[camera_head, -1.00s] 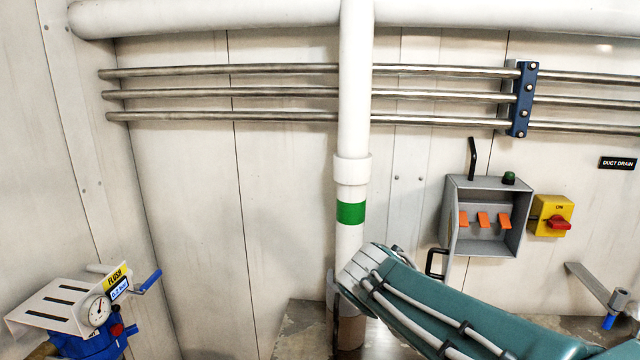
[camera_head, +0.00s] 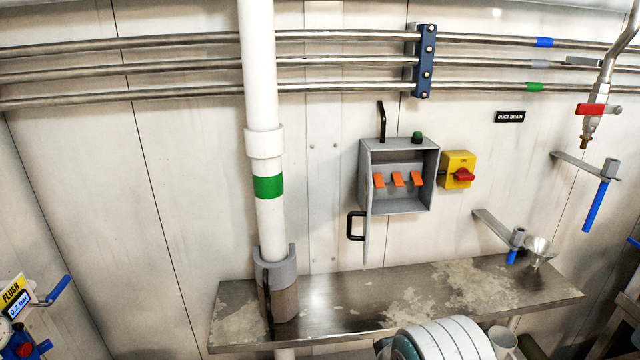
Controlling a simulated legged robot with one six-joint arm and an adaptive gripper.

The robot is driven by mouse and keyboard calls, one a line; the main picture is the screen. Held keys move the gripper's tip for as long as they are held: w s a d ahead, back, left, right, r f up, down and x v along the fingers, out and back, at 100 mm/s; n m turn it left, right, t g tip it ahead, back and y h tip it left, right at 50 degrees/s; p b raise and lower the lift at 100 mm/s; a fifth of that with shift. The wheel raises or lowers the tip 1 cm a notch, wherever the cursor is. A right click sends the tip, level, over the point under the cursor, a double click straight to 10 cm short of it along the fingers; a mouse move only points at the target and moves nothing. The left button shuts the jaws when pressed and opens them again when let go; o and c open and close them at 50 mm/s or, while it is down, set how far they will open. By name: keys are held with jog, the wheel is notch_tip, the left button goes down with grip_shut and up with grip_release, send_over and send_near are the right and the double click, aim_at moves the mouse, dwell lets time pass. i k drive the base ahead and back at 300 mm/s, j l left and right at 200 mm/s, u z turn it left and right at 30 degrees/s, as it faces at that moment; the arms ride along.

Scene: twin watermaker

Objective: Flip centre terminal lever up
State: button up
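A grey terminal box (camera_head: 430,172) is mounted on the back wall, right of the white vertical pipe. Its door is swung open on the left side, with a black handle (camera_head: 352,226). Inside are three orange levers in a row. The centre terminal lever (camera_head: 398,179) sits between the left lever (camera_head: 379,180) and the right lever (camera_head: 416,179). All three look alike in tilt; their exact position is too small to tell. Part of my arm shows at the bottom, below the bench. My gripper is not in view, and nothing of mine touches the box.
A yellow switch with a red knob (camera_head: 464,175) is right of the box. A metal bench (camera_head: 330,312) runs below it, with a funnel (camera_head: 540,248) at its right. The white pipe (camera_head: 262,110) stands left. The space before the box is clear.

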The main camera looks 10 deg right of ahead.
aim_at(397, 177)
jog(key=i+j+z, duration=0.1)
jog(key=j+z, duration=0.25)
jog(key=i+j+z, duration=0.1)
jog(key=z, duration=0.25)
jog(key=j, duration=0.1)
